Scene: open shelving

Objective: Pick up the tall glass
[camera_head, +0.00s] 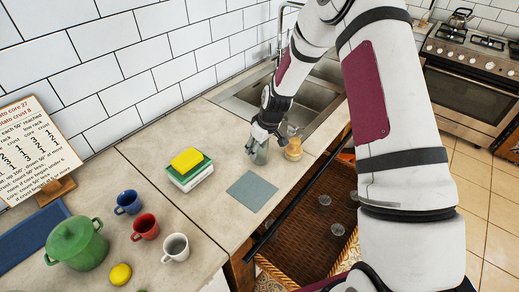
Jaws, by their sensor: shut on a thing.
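A clear, slightly greenish glass (260,156) is upright at the counter's right part, beside the sink. My gripper (262,142) reaches down to it from above, its fingers shut on the glass's upper part. I cannot tell whether the glass's base touches the counter. The fingers hide the rim. Another glass-like vessel with amber contents (293,149) stands just right of it, near the counter's front edge.
A grey-blue square mat (252,191) lies in front. A yellow sponge (187,159) tops a green-and-white stack (191,175). Blue (128,202), red (145,226) and white (176,247) mugs and a green pot (77,243) stand left. An open wicker drawer (305,225) holds several glasses. The sink (300,97) is behind.

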